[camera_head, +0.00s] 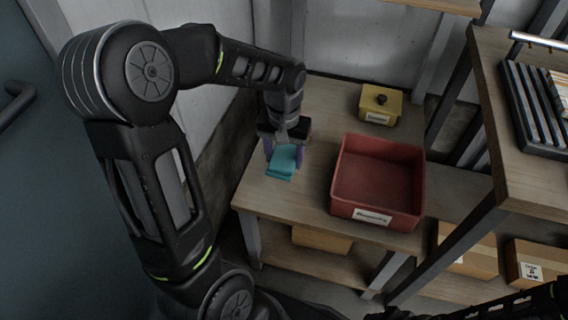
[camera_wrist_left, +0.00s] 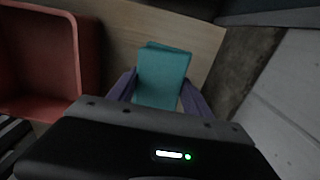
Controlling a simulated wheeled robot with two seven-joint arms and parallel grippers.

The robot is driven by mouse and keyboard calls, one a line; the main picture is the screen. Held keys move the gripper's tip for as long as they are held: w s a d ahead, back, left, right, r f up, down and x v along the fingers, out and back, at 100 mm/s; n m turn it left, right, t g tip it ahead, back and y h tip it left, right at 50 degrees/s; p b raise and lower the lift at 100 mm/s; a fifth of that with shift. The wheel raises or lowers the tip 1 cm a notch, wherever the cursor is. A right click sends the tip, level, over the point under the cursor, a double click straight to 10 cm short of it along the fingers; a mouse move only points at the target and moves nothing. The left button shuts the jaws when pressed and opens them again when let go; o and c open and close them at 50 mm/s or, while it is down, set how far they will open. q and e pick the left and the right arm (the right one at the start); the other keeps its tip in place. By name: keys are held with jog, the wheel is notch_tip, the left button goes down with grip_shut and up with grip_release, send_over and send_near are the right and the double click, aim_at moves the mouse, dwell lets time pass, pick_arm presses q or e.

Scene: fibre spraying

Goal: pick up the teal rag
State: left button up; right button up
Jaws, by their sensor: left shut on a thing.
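The teal rag (camera_head: 282,164) is a folded cloth on the left part of the wooden table, left of the red bin. It also shows in the left wrist view (camera_wrist_left: 162,75), between purple fingers. My left gripper (camera_head: 283,158) points down over the rag, with a finger on either side, and is shut on it. In the left wrist view my left gripper (camera_wrist_left: 158,100) covers the rag's near end. Whether the rag is clear of the tabletop cannot be told. My right gripper is not seen; only a dark arm part shows at the bottom right of the head view.
A red bin (camera_head: 343,200) with a label stands on the table (camera_head: 300,205) to the right of the rag. Cardboard boxes (camera_head: 322,240) sit on the lower shelf. A wall is close at left.

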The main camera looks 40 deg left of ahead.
pick_arm(q)
jog(key=shift+r, duration=0.55)
jog(key=o, duration=0.7)
jog(key=c, duration=0.5)
jog(key=w+d+r+m, duration=0.1)
jog(key=w+d+r, duration=0.2)
jog(key=w+d, duration=0.1)
jog(key=w+d+r+m, duration=0.1)
jog(key=w+d+r, duration=0.2)
jog(key=w+d, duration=0.1)
jog(key=w+d+r+m, duration=0.1)
jog(key=w+d+r, duration=0.3)
jog(key=shift+w+d+r+m, duration=0.1)
jog(key=shift+w+d+m, duration=0.15)
jog(key=shift+m, duration=0.15)
jog(key=shift+c, duration=0.2)
